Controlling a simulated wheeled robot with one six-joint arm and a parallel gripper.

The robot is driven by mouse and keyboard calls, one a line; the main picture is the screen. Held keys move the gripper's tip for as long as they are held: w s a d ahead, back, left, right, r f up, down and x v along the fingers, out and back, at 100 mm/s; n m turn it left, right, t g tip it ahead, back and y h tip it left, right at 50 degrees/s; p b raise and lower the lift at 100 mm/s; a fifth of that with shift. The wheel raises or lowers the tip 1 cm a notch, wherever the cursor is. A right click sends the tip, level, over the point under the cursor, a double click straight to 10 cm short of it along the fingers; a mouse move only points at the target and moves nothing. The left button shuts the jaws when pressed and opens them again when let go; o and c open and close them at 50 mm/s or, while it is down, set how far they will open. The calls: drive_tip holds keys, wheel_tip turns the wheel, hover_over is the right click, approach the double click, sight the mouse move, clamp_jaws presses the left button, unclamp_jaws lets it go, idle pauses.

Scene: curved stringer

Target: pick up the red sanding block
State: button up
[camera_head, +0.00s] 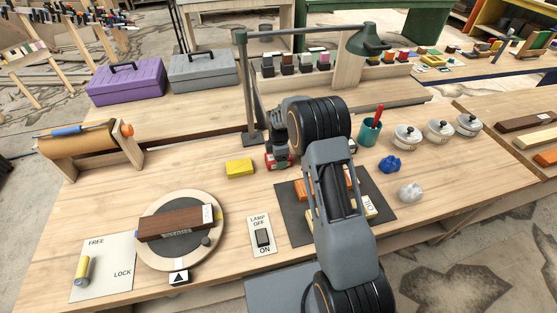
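A small red block (284,163), which looks like the red sanding block, sits on the workbench just right of the yellow block (240,168). My gripper (277,158) is right at it, pointing down from above, and covers part of it. The fingers are small and partly hidden, so I cannot tell whether they are open or shut on the block. The block seems to be at bench height.
A lamp post (250,100) stands just behind my gripper. To the right are a teal cup (370,131), a blue lump (390,164) and white lidded pots (406,137). A dark mat (291,208) with orange blocks lies in front, left of it a lamp switch (263,237) and turntable (215,220).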

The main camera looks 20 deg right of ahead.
drive_tip(key=shift+c, duration=1.2)
drive_tip(key=shift+r, duration=0.1)
drive_tip(key=shift+r, duration=0.5)
drive_tip(key=s+r+b, duration=0.3)
drive_tip(key=s+r, duration=0.8)
drive_tip(key=s, duration=0.3)
drive_tip(key=shift+d+r, duration=0.35)
drive_tip(key=shift+r, duration=0.05)
